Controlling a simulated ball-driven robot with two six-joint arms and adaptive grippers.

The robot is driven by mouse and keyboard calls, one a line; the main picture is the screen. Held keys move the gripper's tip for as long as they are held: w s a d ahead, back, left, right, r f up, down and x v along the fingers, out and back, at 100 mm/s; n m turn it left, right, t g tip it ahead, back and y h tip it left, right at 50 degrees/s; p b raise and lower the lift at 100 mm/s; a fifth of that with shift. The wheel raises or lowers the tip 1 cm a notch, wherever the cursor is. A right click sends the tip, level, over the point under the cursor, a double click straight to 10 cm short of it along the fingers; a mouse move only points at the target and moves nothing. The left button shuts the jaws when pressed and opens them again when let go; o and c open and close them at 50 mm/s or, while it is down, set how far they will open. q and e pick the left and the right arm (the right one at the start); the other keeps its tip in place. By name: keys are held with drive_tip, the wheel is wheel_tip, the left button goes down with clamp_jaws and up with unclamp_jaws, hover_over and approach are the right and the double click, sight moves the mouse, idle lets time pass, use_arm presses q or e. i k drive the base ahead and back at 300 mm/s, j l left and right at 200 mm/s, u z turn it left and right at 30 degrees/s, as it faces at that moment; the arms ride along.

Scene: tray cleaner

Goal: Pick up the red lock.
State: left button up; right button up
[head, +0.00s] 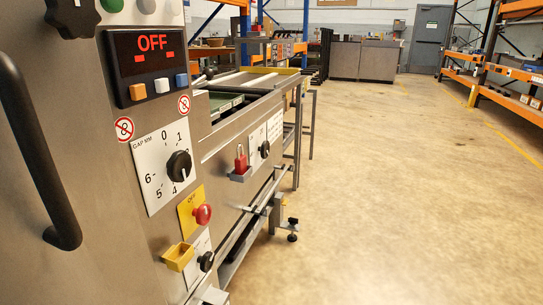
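A red lock (240,162) with a metal shackle stands upright in a small grey holder (240,174) on the side panel of the steel machine. It is to the right of the gap dial and to the left of a small black rotary knob. Neither of my grippers shows in the head view, so their state is hidden.
The machine (85,180) fills the left, with an OFF display (151,55), a gap dial (179,165), a red stop button (203,214) and a yellow holder (178,257) sticking out. Open floor (400,190) lies to the right. Orange shelving (505,75) stands far right.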

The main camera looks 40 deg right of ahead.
sight(240, 161)
drive_tip(key=i+l+z, duration=0.1)
drive_tip(key=z, duration=0.7)
drive_tip(key=i+l, duration=0.05)
